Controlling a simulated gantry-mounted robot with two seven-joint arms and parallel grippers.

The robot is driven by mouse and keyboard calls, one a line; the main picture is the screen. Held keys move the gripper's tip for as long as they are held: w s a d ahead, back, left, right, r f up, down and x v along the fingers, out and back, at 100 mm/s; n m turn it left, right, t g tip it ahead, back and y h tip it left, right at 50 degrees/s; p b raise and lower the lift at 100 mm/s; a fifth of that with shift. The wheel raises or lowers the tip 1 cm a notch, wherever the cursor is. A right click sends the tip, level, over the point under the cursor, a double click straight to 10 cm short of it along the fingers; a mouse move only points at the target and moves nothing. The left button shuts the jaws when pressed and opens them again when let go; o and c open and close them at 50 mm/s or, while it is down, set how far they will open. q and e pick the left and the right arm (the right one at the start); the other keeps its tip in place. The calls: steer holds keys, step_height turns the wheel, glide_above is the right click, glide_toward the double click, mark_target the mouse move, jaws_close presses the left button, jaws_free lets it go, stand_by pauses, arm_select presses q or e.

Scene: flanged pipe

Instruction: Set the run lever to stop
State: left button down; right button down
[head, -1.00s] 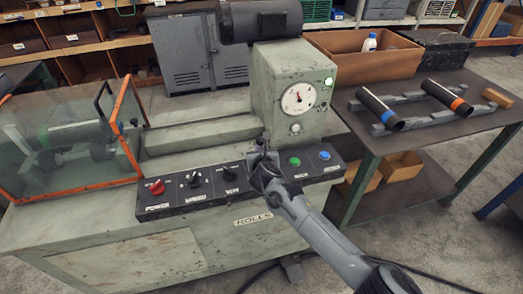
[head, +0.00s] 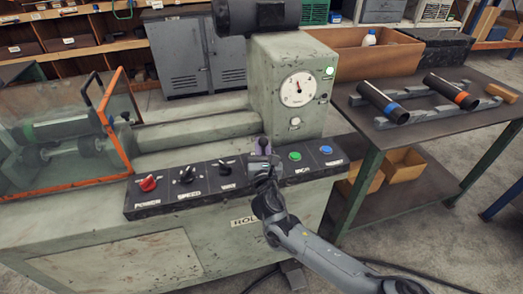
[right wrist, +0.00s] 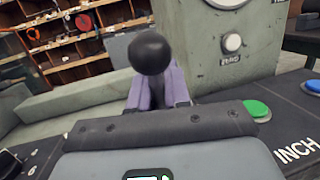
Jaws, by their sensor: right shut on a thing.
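The run lever has a black ball knob (right wrist: 150,53), which stands up beyond my right gripper in the right wrist view. My right gripper (head: 263,154) is at the control panel (head: 213,199), left of the green button. Its purple finger pads (right wrist: 157,88) are shut on the lever just below the ball. The lever's base and its label are hidden behind the gripper, so I cannot read its setting. My left gripper is not in view.
Right of the lever are a green button (head: 295,156) and a blue button (head: 325,150). To the left are a red power knob (head: 148,183) and a speed knob (head: 187,175). A dial gauge (head: 297,92) is behind. A side table (head: 430,140) holds pipes.

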steer(key=shift+s, duration=0.15)
stand_by(0.3)
steer(key=c, duration=1.2)
jaws_free()
steer(key=shift+o, duration=0.2)
steer(key=shift+s, duration=0.1)
